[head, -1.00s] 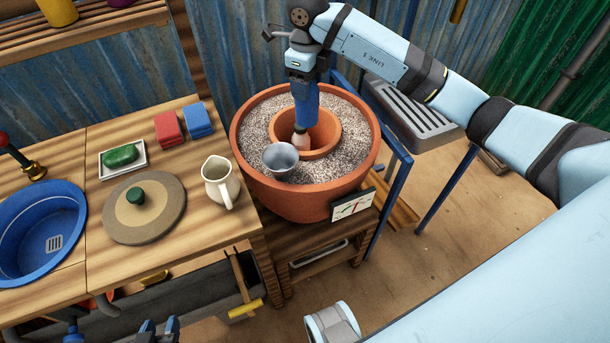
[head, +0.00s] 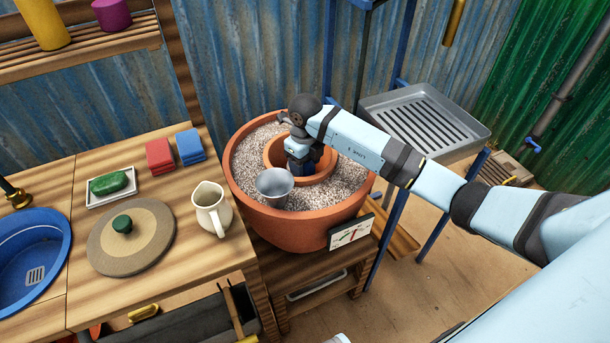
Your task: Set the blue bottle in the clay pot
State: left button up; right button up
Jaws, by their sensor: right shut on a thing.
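The large clay pot (head: 300,236) stands right of the counter, filled with speckled grit (head: 330,195). A smaller clay pot (head: 325,175) is set in its middle. My right gripper (head: 300,168) reaches down into the inner pot, shut on the blue bottle. Only a dark blue patch shows there; the bottle is mostly hidden by my gripper and the pot rim, and I cannot tell whether it touches the bottom.
A grey metal cup (head: 274,187) stands in the grit at the inner pot's front left. On the counter are a cream jug (head: 211,208), a round lid (head: 150,240) with a green knob, and a soap dish (head: 92,199). A slatted metal tray (head: 470,125) stands at right.

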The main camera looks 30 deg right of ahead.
aim_at(305, 174)
notch_tip(305, 174, down, 4)
jog(key=shift+r, duration=0.1)
jog(key=shift+f+b, duration=0.3)
jog(key=shift+f, duration=0.1)
jog(key=shift+f, duration=0.15)
jog(key=o, duration=1.4)
